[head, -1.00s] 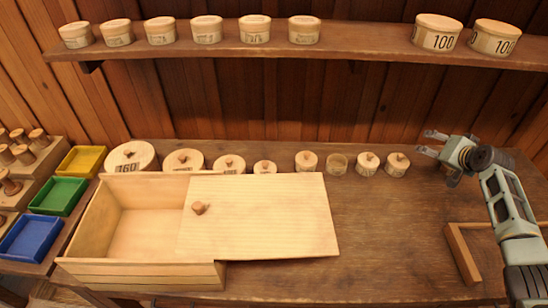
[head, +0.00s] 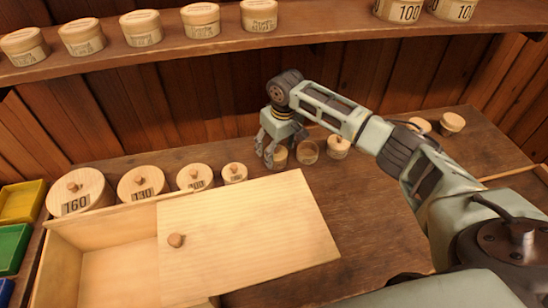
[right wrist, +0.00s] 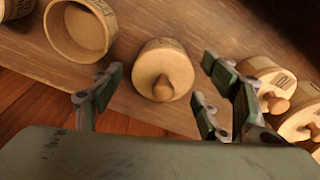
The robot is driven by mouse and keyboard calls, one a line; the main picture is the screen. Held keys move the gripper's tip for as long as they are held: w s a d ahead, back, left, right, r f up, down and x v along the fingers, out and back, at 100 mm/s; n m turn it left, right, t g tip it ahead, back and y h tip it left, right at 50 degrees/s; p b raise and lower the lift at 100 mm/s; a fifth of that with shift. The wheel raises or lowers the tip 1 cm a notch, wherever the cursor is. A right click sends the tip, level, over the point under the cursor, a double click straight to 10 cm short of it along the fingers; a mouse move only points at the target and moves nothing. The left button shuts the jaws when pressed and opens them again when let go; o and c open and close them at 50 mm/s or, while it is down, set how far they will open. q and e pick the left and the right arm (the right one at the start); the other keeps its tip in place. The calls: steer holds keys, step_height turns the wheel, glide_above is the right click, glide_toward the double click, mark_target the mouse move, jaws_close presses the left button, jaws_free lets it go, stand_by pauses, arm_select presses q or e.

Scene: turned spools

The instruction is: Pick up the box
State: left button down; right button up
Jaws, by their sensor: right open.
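Several small round wooden boxes stand in a row on the bench; which one is the task's box cannot be told. My right gripper (head: 268,150) is open, at the left end of the right-hand group, over a lidded box (head: 279,156). In the right wrist view this box (right wrist: 160,54) has a round knob and lies between the spread fingers of my gripper (right wrist: 160,92), apparently ungripped. An open, lidless round box (head: 308,152) stands beside it and also shows in the right wrist view (right wrist: 80,32). My left gripper is out of view.
Larger lidded round boxes, marked 160 (head: 78,192) and 130 (head: 142,184), line up leftward. A big wooden crate (head: 60,255) with a partly slid lid (head: 245,235) fills the front. A shelf (head: 210,48) with more boxes runs above. My arm covers part of the row.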

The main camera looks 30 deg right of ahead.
mark_target(277, 154)
steer(key=shift+w+a+f, duration=0.1)
steer(key=shift+w+f, duration=0.05)
steer(key=shift+f, duration=0.5)
steer(key=shift+w+f, duration=0.15)
steer(key=shift+f, duration=0.85)
steer(key=c, duration=0.4)
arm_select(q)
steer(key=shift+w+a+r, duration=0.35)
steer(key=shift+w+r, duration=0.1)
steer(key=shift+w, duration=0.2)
arm_select(e)
steer(key=c, duration=0.7)
